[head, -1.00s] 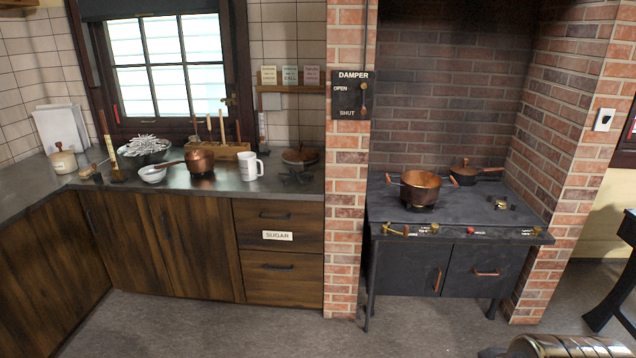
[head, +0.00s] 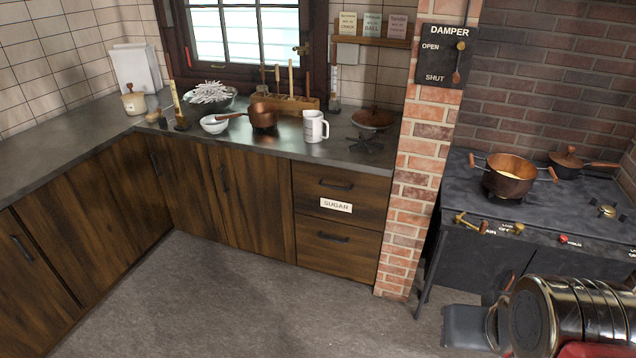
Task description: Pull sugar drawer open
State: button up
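The sugar drawer (head: 318,196) is the upper of two dark wood drawers under the counter, left of the brick pillar. It is shut flush with the cabinet front. A white label reading SUGAR (head: 336,205) is on its face, below a dark bar handle (head: 337,184). Part of my arm shows at the lower right, in front of the stove. My gripper's fingertips cannot be made out there, so I cannot tell whether it is open or shut. Nothing of my arm touches the drawer.
A second drawer (head: 335,255) is below, also shut. The counter (head: 80,154) holds a white mug (head: 315,126), a copper pan (head: 264,117) and a bowl (head: 213,124). The brick pillar (head: 417,168) and black stove (head: 530,222) are right. The grey floor (head: 240,300) before the drawers is clear.

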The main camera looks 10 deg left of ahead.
aim_at(352, 197)
jog(key=u, duration=0.35)
jog(key=i, duration=0.75)
jog(key=u, duration=0.7)
jog(key=i, duration=1)
jog(key=u, duration=0.4)
